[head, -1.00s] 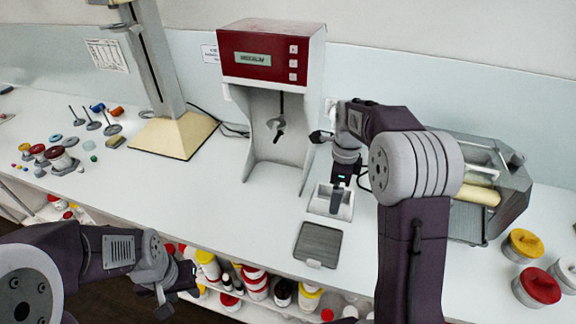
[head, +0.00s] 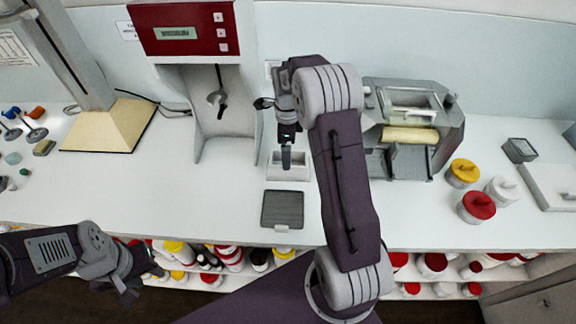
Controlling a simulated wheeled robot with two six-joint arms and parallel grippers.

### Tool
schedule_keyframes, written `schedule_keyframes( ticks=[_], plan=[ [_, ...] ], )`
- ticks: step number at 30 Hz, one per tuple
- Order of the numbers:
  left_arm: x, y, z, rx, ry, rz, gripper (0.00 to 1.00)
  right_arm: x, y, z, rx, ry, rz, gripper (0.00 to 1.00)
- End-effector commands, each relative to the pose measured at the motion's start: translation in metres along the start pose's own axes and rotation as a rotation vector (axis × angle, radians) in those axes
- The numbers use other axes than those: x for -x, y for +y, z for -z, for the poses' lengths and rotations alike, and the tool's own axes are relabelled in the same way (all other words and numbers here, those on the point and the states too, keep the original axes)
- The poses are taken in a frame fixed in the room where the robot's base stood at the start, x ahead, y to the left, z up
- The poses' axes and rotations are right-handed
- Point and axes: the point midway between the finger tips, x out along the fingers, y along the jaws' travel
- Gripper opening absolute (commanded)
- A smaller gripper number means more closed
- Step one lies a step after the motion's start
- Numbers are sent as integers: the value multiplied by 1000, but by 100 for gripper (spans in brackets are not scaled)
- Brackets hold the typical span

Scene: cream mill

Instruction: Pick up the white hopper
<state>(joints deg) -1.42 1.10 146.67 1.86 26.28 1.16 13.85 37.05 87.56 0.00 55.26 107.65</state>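The box appears to rest on the counter. My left gripper (head: 140,282) hangs at the lower left, in front of the counter's edge, its fingers apart and empty.
A dark grey plate (head: 282,210) lies in front of the box. The roller mill (head: 410,136) stands to the right, with yellow (head: 462,174), red (head: 478,207) and white pots beyond. The red-topped machine (head: 186,32) is behind left. Shelves of bottles run below the counter.

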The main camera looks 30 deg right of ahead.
Motion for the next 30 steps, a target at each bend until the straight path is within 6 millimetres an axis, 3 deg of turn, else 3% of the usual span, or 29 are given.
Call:
schedule_keyframes(
  ticks=[7, 15, 23, 30],
  plan=[
    [7, 0, 1, 0, 0, 0, 36, -42, 3, 4, 0, 2, -6, 98],
    [7, 0, 1, 0, 0, 0, 36, -47, 3, 3, 0, 1, -2, 98],
    [7, 0, 1, 0, 0, 0, 36, -47, 3, 3, 0, 1, -2, 26],
    [7, 0, 1, 0, 0, 0, 36, -44, 2, 3, 0, 0, 0, 24]
  ],
)
